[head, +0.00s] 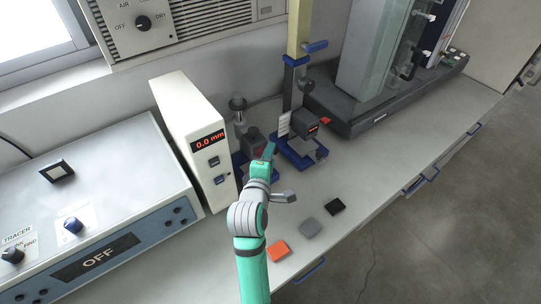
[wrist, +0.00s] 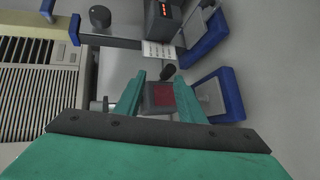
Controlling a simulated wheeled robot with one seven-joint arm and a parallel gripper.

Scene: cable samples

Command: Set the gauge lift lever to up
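A gauge with a small lit red readout (head: 311,125) stands on a blue-edged base at the back; its dark head (wrist: 162,18) shows at the top of the wrist view. A second small device with a dark red face (wrist: 160,96) lies beyond my fingers, partly hidden by my gripper in the head view. A short black knob (wrist: 168,71) stands just above that face. I cannot tell for sure which part is the lift lever. My gripper (wrist: 160,97) is open, its green fingers apart with nothing visibly held; it also shows in the head view (head: 268,152).
A white box reading 0.0 mm (head: 196,143) stands close to the left of my gripper. A column with a blue handle (head: 316,46) rises behind. Orange (head: 277,250), grey (head: 310,227) and black (head: 336,207) squares lie on the bench.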

